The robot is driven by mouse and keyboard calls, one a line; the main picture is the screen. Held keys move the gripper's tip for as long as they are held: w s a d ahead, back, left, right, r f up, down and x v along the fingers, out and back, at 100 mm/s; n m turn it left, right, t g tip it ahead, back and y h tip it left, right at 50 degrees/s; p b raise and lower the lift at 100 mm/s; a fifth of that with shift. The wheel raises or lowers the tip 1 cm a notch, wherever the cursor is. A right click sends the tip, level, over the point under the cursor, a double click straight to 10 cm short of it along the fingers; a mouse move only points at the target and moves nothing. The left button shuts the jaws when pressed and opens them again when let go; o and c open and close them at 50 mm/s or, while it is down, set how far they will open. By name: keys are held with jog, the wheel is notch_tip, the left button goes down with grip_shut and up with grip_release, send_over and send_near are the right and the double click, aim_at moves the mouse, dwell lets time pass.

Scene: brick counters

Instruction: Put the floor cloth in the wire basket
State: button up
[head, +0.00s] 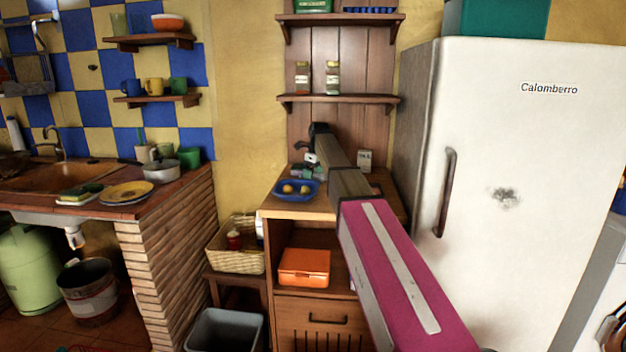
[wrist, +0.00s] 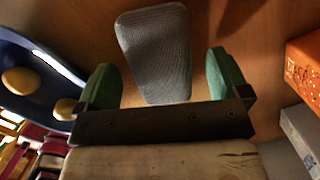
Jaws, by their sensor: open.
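A grey, woven-looking piece (wrist: 154,50), which looks like the floor cloth, lies on the wooden top in the wrist view. My gripper (wrist: 163,72) is open, with one green finger on each side of the cloth's near end. Nothing is clearly held, and I cannot tell whether the fingers touch it. In the head view my gripper (head: 308,170) is over the back of the wooden cabinet top, and the cloth cannot be made out there. I cannot identify a wire basket for certain; the basket beside the cabinet looks woven wicker (head: 222,262).
A blue dish (head: 280,195) with yellow fruit stands at the cabinet's front left; it also shows in the wrist view (wrist: 40,62). An orange box (wrist: 304,62) and a grey box (wrist: 300,135) are close at right. A fridge (head: 500,130) flanks the right; shelves (head: 340,98) are above.

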jog(key=shift+f, duration=0.5)
jog(key=c, duration=1.1)
jog(key=shift+r, duration=0.1)
